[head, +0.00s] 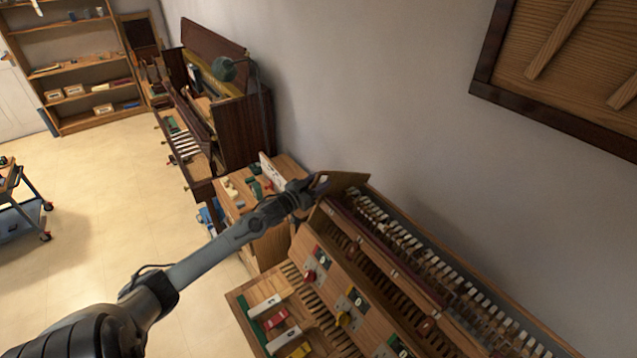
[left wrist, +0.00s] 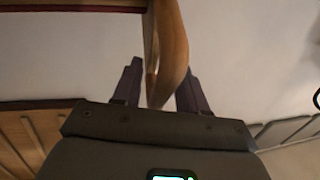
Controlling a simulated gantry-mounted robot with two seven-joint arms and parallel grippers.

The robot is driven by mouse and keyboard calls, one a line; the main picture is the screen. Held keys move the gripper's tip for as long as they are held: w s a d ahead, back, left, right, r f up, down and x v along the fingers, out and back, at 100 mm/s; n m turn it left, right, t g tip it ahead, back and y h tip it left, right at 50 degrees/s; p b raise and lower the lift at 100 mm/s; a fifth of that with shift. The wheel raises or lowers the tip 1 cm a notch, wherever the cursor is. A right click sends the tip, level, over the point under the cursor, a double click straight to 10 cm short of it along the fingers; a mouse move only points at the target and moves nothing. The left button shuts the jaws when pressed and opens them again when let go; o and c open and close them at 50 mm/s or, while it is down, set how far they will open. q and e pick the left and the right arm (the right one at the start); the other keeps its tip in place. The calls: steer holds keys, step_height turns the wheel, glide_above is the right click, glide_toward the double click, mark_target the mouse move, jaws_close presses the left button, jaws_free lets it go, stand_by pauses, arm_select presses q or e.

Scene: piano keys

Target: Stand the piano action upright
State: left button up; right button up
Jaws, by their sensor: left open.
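The piano action (head: 440,268) is the long assembly with a row of pale hammers. It lies along the wall at the right in the head view, leaning back in the wooden case. A flat wooden end piece (head: 346,180) stands out at its far left end. My left gripper (head: 319,184) is at this end piece. In the left wrist view, the two dark fingers (left wrist: 158,85) are open, one on each side of a curved wooden edge (left wrist: 172,48). I cannot tell whether they touch it. My right gripper is not in view.
A wooden board with coloured parts (head: 337,292) lies in front of the action. An upright piano (head: 245,130) stands farther along the wall. The floor (head: 110,195) at left is mostly clear.

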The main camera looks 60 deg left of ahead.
arm_select(q)
jaws_close()
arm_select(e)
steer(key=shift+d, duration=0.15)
arm_select(q)
steer(key=shift+f, duration=0.1)
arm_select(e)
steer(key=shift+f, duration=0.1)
